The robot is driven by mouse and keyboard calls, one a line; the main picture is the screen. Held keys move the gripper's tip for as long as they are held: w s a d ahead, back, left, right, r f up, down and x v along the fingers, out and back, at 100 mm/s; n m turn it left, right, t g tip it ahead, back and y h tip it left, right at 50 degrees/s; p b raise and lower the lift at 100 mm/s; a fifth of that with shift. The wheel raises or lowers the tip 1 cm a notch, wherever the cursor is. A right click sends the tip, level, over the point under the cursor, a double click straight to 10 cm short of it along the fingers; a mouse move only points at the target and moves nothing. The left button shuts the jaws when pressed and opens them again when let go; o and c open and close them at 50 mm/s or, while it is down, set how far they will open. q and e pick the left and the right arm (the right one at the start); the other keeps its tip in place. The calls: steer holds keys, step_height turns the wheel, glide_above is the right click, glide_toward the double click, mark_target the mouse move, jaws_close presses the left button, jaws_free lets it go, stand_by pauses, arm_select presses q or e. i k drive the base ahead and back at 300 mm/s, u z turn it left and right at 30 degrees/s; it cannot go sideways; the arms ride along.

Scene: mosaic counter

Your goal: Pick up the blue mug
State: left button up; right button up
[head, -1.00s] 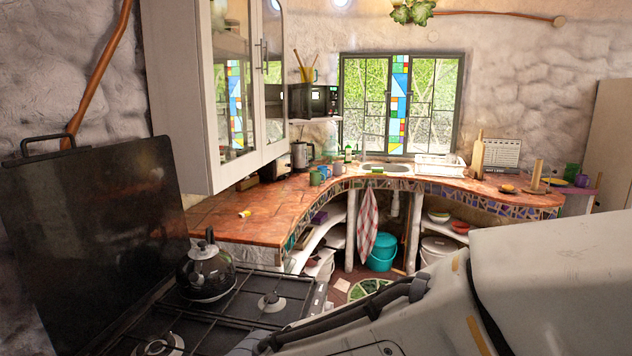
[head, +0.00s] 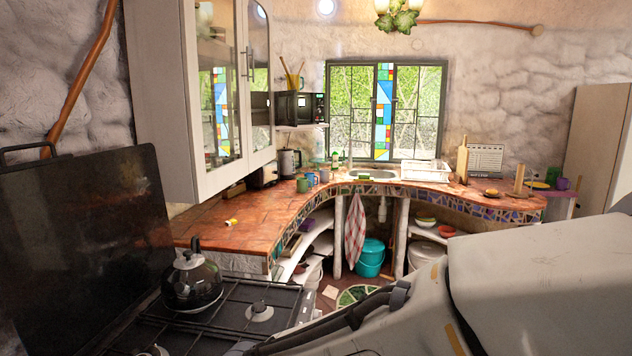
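A small blue mug (head: 311,179) stands on the tiled counter (head: 262,212), in the group of mugs left of the sink. A green mug (head: 302,186) is just left of it and partly in front, and a purple-grey mug (head: 324,176) is just right of it. The blue mug is far off and small, so its handle is hard to make out. Part of my own arm fills the lower right of the head view. Neither of my grippers shows, and nothing is seen touching the mug.
A stove with a dark kettle (head: 193,281) and a raised black lid (head: 82,250) is close at left. A wall cabinet (head: 170,110) hangs over the counter. A yellow item (head: 231,222) lies on the counter.

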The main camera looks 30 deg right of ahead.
mark_target(311, 176)
steer(key=z, duration=0.5)
steer(key=k, duration=0.6)
steer(key=z, duration=0.9)
steer(key=i, duration=3.55)
steer(key=u, duration=0.45)
steer(key=i, duration=1.95)
steer(key=u, duration=0.65)
steer(key=i, duration=1.2)
steer(key=u, duration=0.25)
